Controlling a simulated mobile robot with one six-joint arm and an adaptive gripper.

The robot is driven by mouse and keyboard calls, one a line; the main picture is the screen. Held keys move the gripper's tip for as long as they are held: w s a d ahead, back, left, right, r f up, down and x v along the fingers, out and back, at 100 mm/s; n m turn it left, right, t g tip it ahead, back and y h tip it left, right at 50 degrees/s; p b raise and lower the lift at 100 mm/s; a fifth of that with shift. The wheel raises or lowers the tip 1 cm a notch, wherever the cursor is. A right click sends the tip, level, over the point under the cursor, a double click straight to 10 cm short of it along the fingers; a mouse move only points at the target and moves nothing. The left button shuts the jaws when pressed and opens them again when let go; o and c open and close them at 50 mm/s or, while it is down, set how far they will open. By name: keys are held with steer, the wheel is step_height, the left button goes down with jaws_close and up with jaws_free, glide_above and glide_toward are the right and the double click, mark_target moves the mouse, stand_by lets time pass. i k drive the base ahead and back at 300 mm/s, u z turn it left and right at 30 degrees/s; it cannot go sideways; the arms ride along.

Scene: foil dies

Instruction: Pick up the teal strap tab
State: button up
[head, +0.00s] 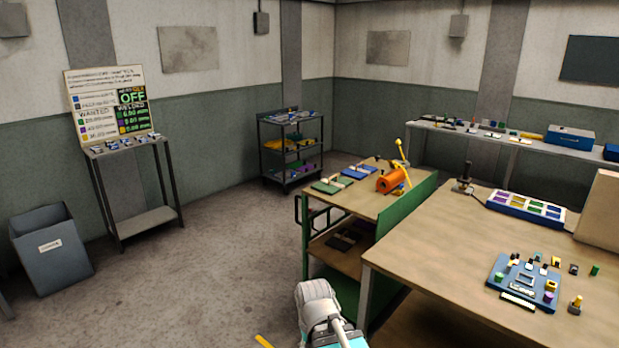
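I cannot make out a teal strap tab for certain in the head view; the small parts are too small to tell. A blue fixture plate (503,281) with several small coloured parts lies on the near right workbench (420,262). A small green piece (595,270) stands on the bench to its right. A white and teal part of my own arm shows at the bottom middle. My gripper is not in view, so its state and anything in it are hidden.
A dark shelf cart (290,150), a sign stand (132,150), a grey bin (50,250) and a back bench (480,136) stand around. The left floor (215,260) is mostly clear.

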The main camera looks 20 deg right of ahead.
mark_target(536, 257)
steer(key=z, duration=0.3)
steer(key=i, duration=0.5)
steer(key=z, duration=0.7)
steer(key=i, duration=0.6)
steer(key=z, duration=0.35)
steer(key=k, duration=0.9)
steer(key=z, duration=0.15)
steer(key=i, duration=0.5)
